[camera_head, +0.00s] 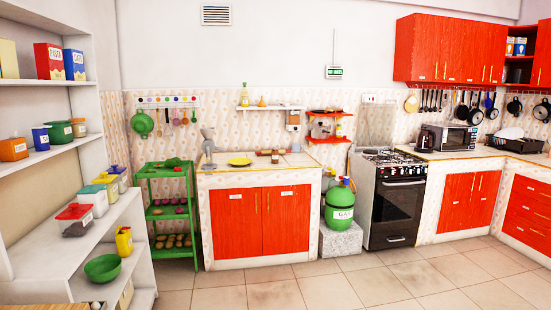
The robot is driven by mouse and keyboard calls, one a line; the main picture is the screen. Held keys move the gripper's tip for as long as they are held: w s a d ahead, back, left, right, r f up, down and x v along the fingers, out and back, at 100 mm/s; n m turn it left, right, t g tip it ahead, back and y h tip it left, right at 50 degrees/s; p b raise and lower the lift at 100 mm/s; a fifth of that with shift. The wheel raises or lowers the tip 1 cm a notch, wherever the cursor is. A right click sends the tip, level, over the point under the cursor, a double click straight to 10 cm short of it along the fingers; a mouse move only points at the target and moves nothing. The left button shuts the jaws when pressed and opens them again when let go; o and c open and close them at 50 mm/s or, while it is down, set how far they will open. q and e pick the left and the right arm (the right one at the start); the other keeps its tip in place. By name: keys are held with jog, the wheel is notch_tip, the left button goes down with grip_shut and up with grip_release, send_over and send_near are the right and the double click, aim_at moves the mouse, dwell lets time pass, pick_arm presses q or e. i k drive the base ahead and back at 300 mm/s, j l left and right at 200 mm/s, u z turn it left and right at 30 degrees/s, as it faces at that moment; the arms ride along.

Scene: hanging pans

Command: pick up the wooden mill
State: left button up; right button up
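No thing in view can be told for sure as the wooden mill. A grey device (208,142) stands at the counter's left end. Neither of my grippers is in view.
White shelves with boxes and tubs fill the left side. A green rack (167,212) stands left of the counter. A green gas bottle (340,206) on a block and a black stove (397,208) stand to the right. The tiled floor (300,292) in front is clear.

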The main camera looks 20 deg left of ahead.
aim_at(274, 154)
jog(key=i, duration=3.6)
jog(key=j+u, duration=0.05)
jog(key=j, duration=0.05)
